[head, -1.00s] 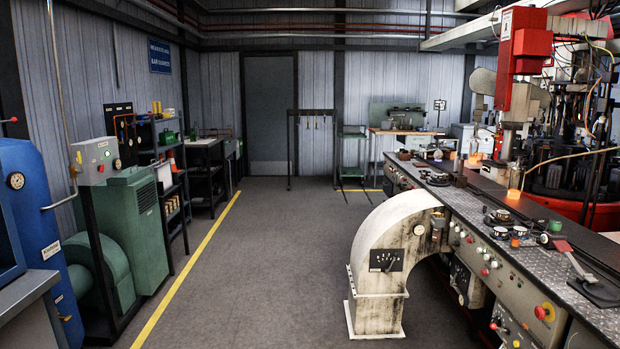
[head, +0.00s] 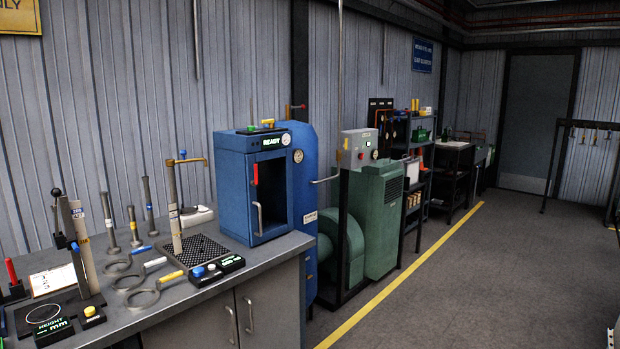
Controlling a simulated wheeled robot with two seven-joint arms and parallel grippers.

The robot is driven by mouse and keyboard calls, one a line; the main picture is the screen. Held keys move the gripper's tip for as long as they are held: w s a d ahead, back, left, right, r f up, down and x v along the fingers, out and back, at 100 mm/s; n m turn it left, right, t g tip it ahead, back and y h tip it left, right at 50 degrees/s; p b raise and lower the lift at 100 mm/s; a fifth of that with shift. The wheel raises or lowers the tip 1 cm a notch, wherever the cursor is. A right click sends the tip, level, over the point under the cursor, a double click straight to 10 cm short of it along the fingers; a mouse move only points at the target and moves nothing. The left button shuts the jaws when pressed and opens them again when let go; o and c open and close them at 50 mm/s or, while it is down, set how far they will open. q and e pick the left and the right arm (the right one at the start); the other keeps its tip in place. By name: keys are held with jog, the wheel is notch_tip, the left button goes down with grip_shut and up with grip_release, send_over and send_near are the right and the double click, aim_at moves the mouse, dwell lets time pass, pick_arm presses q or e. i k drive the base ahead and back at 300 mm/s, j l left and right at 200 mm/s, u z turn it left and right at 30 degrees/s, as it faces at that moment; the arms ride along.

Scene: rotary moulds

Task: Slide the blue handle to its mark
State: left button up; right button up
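A small blue handle (head: 140,250) shows at the left, on the rearmost of several ring-shaped tools lying on the grey bench (head: 180,318). A height gauge (head: 80,250) with an upright scale and a black knob stands at the bench's left end, with a small blue part (head: 75,246) on its post. I cannot tell which of these blue parts the task means, and no mark is clear. Neither of my grippers is in view.
A blue cabinet with a "READY" display (head: 262,185) stands on the bench's right end. A tap stand over a dark grate (head: 195,250) is left of it. A green machine (head: 383,220) stands beyond. The grey floor (head: 470,280) right of the yellow line is clear.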

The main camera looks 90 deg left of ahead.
aim_at(72, 243)
jog(key=u, duration=4.1)
